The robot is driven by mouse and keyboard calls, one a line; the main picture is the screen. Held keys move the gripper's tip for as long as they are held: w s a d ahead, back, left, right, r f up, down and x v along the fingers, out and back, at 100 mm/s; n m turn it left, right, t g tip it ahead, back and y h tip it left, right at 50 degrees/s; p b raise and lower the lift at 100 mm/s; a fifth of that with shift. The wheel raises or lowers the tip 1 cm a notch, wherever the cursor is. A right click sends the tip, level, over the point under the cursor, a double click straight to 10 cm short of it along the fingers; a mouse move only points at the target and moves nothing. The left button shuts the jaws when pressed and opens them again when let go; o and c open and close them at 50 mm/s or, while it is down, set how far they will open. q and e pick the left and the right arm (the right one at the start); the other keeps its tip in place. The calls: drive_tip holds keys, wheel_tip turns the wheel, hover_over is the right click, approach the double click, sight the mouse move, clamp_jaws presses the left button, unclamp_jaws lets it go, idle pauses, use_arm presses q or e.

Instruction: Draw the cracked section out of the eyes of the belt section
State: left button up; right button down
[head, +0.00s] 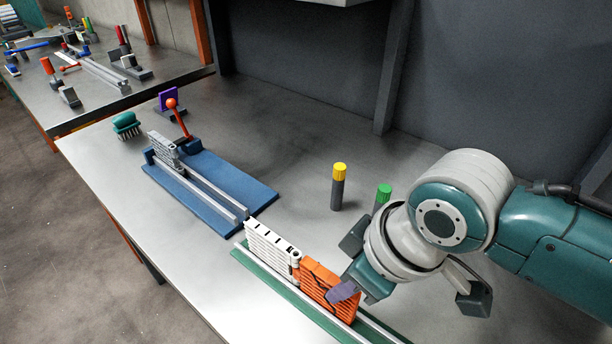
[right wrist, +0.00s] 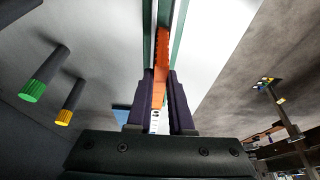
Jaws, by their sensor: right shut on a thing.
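The orange cracked section (head: 322,285) has a dark crack line down its slotted side. It stands upright on a green-based rail, end to end with the white belt section (head: 268,248). They meet at a joint where the eyes (head: 297,268) are; I cannot tell how far they interlock. My right gripper (head: 345,290) is shut on the orange section near its right end. In the right wrist view the orange section (right wrist: 161,72) lies between the two dark fingers, with a bit of the white section (right wrist: 155,122) below. My left gripper is out of view.
The green rail base (head: 283,288) runs along the bench front. A blue fixture (head: 218,190) with a grey section and red-knobbed lever (head: 175,115) stands left. Yellow-capped (head: 339,187) and green-capped (head: 383,193) cylinders stand behind. A green brush (head: 126,124) lies far left.

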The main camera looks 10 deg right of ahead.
drive_tip(key=shift+s+d+r+p, duration=0.1)
drive_tip(key=shift+s+d+p, duration=0.6)
drive_tip(key=shift+s, duration=0.15)
drive_tip(key=shift+s+d+p, duration=0.6)
drive_tip(key=shift+s+p, duration=0.1)
drive_tip(key=shift+s, duration=0.15)
drive_tip(key=c, duration=0.7)
unclamp_jaws()
drive_tip(key=shift+c, duration=0.2)
